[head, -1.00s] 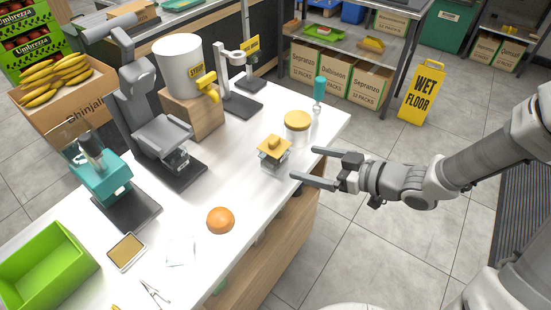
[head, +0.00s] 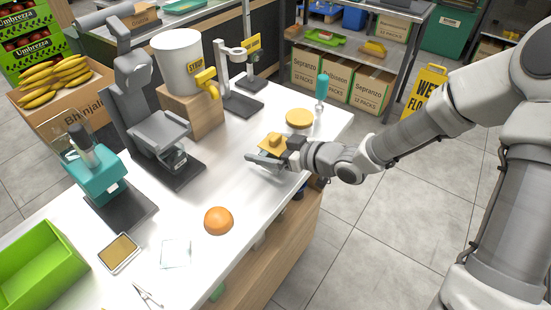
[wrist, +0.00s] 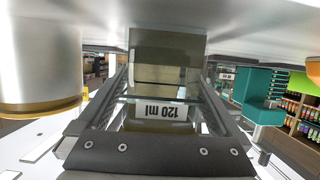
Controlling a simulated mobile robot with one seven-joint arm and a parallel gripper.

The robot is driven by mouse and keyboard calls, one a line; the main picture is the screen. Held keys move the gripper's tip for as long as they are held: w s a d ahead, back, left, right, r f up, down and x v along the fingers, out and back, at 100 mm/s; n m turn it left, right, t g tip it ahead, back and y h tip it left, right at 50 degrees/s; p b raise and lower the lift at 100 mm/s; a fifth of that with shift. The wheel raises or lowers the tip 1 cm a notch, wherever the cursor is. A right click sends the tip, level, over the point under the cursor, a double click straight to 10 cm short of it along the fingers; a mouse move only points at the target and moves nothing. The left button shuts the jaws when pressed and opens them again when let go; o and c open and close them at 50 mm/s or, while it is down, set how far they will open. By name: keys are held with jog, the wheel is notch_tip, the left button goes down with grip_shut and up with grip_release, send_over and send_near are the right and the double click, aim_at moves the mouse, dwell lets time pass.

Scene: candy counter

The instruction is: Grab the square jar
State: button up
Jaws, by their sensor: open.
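The square jar is clear glass with a yellow knobbed lid (head: 273,146) and stands near the counter's right edge in the head view. My gripper (head: 266,156) reaches in from the right at the jar, with one finger across its near side. The other finger is mostly hidden behind the jar in that view. In the wrist view, which looks upside down, the square jar (wrist: 160,88) with its "120 ml" label lies between the two open fingers. Whether either finger touches the glass cannot be told.
A round jar with a yellow lid (head: 299,117) stands just behind and also shows large in the wrist view (wrist: 42,60). A teal-handled tool (head: 322,88) stands beyond it. An orange (head: 218,220) lies nearer on the white counter (head: 235,170), with clear surface left of the square jar.

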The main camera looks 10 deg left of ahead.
jog(key=shift+c, duration=0.3)
jog(key=c, duration=1.3)
